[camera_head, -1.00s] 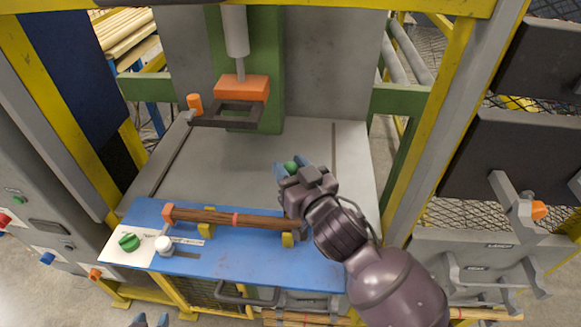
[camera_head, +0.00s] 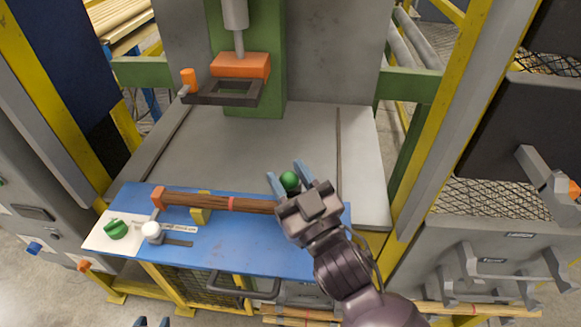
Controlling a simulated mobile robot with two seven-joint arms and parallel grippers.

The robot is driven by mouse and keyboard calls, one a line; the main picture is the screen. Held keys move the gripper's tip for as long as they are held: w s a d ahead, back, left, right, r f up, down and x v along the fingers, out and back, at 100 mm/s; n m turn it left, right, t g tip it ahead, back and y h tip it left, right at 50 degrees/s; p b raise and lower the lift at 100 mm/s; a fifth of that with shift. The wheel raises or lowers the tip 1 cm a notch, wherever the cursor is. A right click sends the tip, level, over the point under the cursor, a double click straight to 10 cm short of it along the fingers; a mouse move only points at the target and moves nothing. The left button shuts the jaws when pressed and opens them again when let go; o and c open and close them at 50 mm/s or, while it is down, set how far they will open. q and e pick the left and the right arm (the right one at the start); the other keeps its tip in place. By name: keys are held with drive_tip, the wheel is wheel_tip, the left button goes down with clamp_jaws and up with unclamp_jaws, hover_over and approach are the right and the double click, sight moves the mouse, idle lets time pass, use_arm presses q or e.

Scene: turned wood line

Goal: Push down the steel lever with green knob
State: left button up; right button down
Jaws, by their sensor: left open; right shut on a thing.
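The green knob (camera_head: 290,180) shows between the blue fingertips of my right gripper (camera_head: 289,177), at the right end of the blue panel. My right gripper is shut on the knob, with a finger on each side. The steel lever below the knob is hidden behind the gripper and wrist. My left gripper (camera_head: 152,322) shows only its fingertips at the bottom edge, open and empty, well away from the lever.
A dark wooden bar (camera_head: 215,202) lies across yellow supports on the blue panel (camera_head: 222,252). A green control (camera_head: 115,229) and a white knob (camera_head: 152,232) are at the left. The press with an orange block (camera_head: 240,66) stands behind. The grey table (camera_head: 245,150) is clear.

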drive_tip(key=shift+s+a+f, duration=0.15)
drive_tip(key=shift+s+f, duration=0.2)
drive_tip(key=shift+f, duration=0.15)
drive_tip(key=shift+s+f, duration=0.1)
drive_tip(key=shift+f, duration=0.05)
drive_tip(key=c, duration=1)
unclamp_jaws()
drive_tip(key=shift+o, duration=1.3)
